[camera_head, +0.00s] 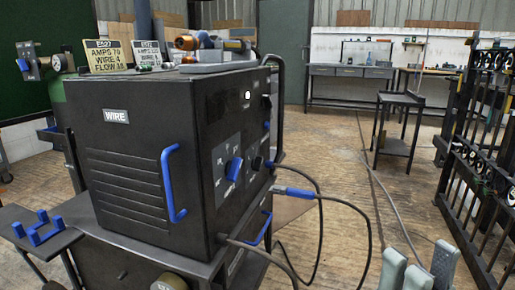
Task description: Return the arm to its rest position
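My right gripper (421,265) shows at the bottom right edge, with only its grey fingertips in the picture. The fingertips stand apart with nothing seen between them, over the wooden floor. The rest of the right arm is out of the picture. My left gripper and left arm are not in view.
A dark welding machine (130,165) with blue handles stands on a cart at the left. Its cables (340,200) loop to the floor right of it. A black scroll gate (480,150) stands at the right. A small table (398,100) stands farther back, with open floor around it.

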